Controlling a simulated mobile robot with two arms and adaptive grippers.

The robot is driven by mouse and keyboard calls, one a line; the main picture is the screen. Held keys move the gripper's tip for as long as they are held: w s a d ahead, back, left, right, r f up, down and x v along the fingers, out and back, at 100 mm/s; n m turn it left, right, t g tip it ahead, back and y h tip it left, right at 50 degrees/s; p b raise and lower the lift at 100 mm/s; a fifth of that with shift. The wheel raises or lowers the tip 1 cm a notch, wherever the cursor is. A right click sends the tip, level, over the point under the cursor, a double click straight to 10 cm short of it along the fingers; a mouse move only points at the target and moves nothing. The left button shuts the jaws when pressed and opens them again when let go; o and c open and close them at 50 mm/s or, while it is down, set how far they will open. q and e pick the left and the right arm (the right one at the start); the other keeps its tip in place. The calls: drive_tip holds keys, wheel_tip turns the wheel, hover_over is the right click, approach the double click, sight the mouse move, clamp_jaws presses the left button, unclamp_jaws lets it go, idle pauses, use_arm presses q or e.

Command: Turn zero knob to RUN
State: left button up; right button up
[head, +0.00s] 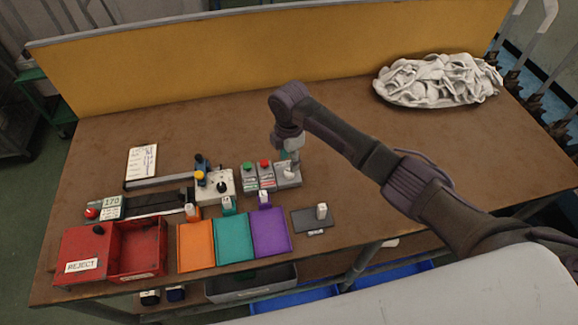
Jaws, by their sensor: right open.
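A small grey box (293,181) stands on the brown table, at the right end of a row of control boxes. A pale knob-like part (288,170) is on its top; I cannot read any RUN mark. My right gripper (290,162) points down right over this box, its fingers close to the pale part. It is open; whether it touches the part I cannot tell. A light panel (214,187) with a black knob (222,187) stands further left. Which knob is the zero knob cannot be read. My left gripper is not in view.
Boxes with a green button (248,167) and a red button (265,164) stand just left of my gripper. Orange (195,247), teal (234,240) and purple (270,232) trays lie in front. A red reject bin (88,255) is front left. White socks (437,80) lie back right.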

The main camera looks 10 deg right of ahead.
wheel_tip(320, 180, up, 7)
idle(0.3)
drive_tip(key=shift+a+f, duration=0.1)
drive_tip(key=shift+f, duration=0.05)
